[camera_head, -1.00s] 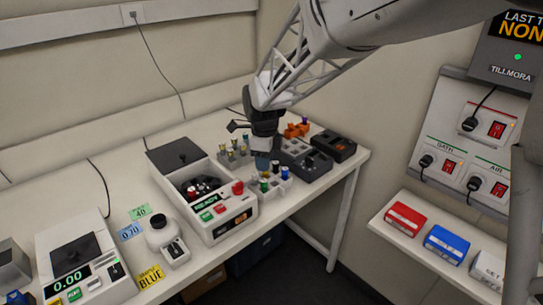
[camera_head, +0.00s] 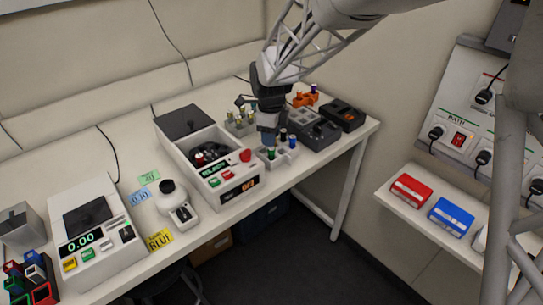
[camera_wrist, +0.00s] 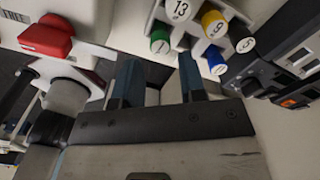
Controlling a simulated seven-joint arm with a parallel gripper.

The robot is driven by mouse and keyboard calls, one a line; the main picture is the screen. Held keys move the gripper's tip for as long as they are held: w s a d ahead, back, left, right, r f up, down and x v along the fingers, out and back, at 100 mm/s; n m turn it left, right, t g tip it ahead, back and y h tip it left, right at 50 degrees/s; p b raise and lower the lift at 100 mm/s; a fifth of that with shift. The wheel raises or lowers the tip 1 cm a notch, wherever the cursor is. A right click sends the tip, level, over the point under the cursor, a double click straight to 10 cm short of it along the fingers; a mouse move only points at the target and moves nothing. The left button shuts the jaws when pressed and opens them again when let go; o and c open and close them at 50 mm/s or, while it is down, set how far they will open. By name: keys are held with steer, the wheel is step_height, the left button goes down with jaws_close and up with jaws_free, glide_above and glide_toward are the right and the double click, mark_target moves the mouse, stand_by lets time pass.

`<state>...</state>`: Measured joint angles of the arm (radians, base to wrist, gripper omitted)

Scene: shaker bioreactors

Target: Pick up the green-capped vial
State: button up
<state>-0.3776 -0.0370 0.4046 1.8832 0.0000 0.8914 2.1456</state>
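The green-capped vial (camera_head: 271,154) stands in a small white rack (camera_head: 289,158) at the front of the bench. In the wrist view its green cap (camera_wrist: 160,43) shows at the near left corner of the rack. My gripper (camera_head: 268,142) points down just above and behind this vial. In the wrist view, my two blue-grey fingers (camera_wrist: 160,83) are apart with nothing between them, and the green cap lies beyond their gap. I see no contact with the vial.
Blue (camera_wrist: 215,57), yellow (camera_wrist: 213,22) and white-capped (camera_wrist: 179,10) vials stand close beside the green one. A white centrifuge-like device (camera_head: 232,178) with a red knob is left of the rack. Dark grey equipment (camera_head: 318,134) is to its right.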

mark_target(271, 149)
steer(key=shift+f, duration=0.15)
steer(key=shift+f, duration=2.45)
steer(key=shift+c, duration=0.5)
steer(key=c, duration=0.4)
